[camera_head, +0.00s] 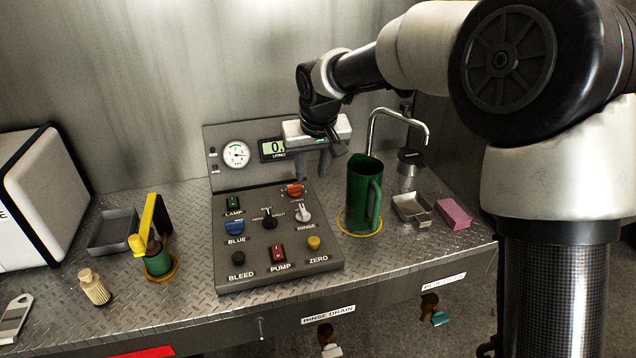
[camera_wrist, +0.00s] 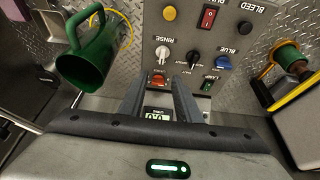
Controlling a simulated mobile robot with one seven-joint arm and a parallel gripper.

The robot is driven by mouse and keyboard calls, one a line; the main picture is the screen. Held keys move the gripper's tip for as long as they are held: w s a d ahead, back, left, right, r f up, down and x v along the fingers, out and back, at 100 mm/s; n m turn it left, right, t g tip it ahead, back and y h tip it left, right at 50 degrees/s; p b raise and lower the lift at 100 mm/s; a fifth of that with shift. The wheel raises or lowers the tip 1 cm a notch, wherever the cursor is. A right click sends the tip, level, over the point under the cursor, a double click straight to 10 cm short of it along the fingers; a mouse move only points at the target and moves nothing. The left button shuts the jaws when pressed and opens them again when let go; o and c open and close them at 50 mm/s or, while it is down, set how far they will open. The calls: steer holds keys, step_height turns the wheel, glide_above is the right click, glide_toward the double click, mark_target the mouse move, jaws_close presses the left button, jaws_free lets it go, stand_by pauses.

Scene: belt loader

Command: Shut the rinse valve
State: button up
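The rinse valve appears to be the white knob (camera_head: 303,212) above the RINSE label on the sloped control panel (camera_head: 230,275). In the wrist view the white knob (camera_wrist: 162,53) sits just beyond my fingertips, beside its upside-down label. An orange-red knob (camera_head: 294,190) is behind it; in the wrist view it (camera_wrist: 159,80) shows between my fingers. My gripper (camera_head: 313,173) is above the rear of the panel, in front of the display. Its two fingers (camera_wrist: 160,88) are apart with nothing held. Whether the fingers touch any knob is hard to tell; they look clear.
Black, blue, green, red and yellow controls crowd the panel. Below the bench edge, a RINSE DRAIN label (camera_head: 328,314) hangs above a white-handled valve (camera_head: 331,348); a teal-handled one (camera_head: 440,318) is further right.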

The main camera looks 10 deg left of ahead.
mark_target(303, 208)
steer(key=x, duration=1.8)
steer(key=shift+w+a+p, duration=0.1)
steer(key=shift+a+p, duration=0.2)
steer(key=shift+a, duration=0.1)
jaws_close()
